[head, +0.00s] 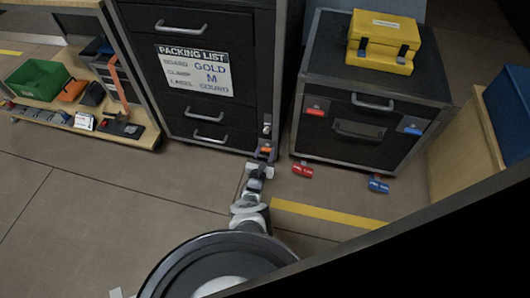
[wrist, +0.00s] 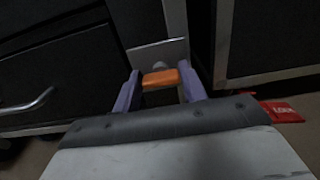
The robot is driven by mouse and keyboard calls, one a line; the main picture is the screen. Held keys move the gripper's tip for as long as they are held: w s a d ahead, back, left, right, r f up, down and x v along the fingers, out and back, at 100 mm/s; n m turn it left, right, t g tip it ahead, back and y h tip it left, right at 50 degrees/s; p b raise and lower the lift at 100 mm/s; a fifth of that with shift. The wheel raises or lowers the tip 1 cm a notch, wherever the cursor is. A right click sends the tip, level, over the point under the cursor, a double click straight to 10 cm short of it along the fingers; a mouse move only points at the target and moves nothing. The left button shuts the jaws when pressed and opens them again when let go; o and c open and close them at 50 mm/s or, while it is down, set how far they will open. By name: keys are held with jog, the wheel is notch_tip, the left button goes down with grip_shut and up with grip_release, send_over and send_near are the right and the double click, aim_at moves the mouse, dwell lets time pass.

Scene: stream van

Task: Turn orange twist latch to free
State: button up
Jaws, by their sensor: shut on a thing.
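The orange twist latch (wrist: 161,79) sits on a metal plate (wrist: 158,53) at the lower right edge of the black drawer cabinet (head: 207,75). In the wrist view its orange bar lies crosswise, close to level. In the head view the latch (head: 266,150) shows as a small orange spot just above my gripper. My gripper (wrist: 161,87) has its two purple fingers at the left and right ends of the orange bar and is shut on it. In the head view my gripper (head: 262,163) reaches the cabinet's lower right corner.
A black case (head: 365,105) with red and blue latches stands close on the right, a yellow box (head: 383,40) on top. A red tag (head: 302,171) and a blue tag (head: 379,186) hang low before it. A low shelf with a green bin (head: 36,83) is left. The floor in front is clear.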

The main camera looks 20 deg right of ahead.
jog(key=shift+a+n, duration=0.15)
jog(key=shift+n, duration=0.55)
jog(key=shift+f+n+b, duration=0.15)
jog(key=shift+n+b, duration=1.3)
jog(key=shift+n, duration=2.7)
jog(key=shift+f+n+b, duration=0.1)
jog(key=shift+n+b, duration=1.35)
jog(key=shift+n, duration=2.7)
jog(key=o, duration=1)
jog(key=shift+w, duration=0.1)
jog(key=shift+a, duration=0.1)
jog(key=p+v, duration=0.4)
jog(key=v, duration=0.9)
jog(key=shift+s+a, duration=0.2)
jog(key=shift+s, duration=0.15)
